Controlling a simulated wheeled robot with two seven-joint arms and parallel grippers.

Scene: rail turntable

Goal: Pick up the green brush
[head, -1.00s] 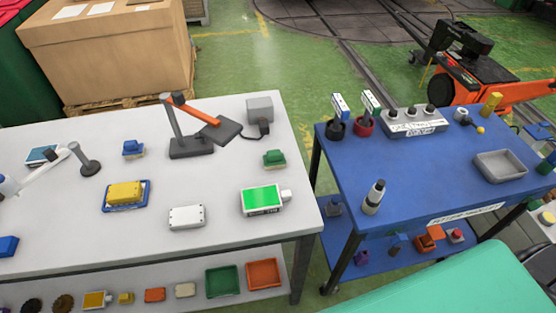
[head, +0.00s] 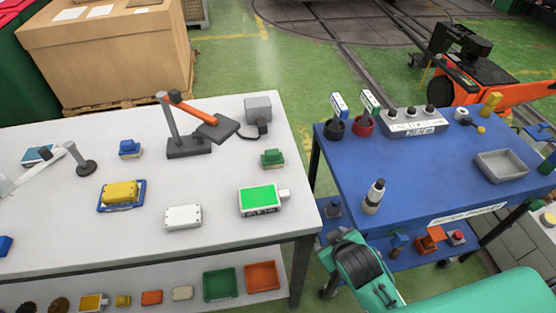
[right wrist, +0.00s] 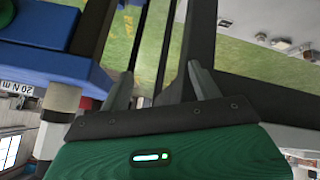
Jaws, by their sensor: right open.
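The green brush (head: 273,157) lies on the white table (head: 225,216), near its right edge and behind the device with the green screen. It is small, with a green top and a paler underside. My right gripper (head: 342,238) is low, between the white table and the blue cart, in front of and to the right of the brush and apart from it. In the right wrist view my right gripper (right wrist: 165,78) has its two fingers spread with nothing between them. I cannot make out the brush in that view. My left gripper is not in view.
The green-screen device (head: 262,200) stands in front of the brush. A grey box (head: 259,109) and a lamp (head: 188,146) stand behind it. A blue brush (head: 130,147) lies farther left. The blue cart (head: 420,181) holds a bottle (head: 373,196) near its left edge.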

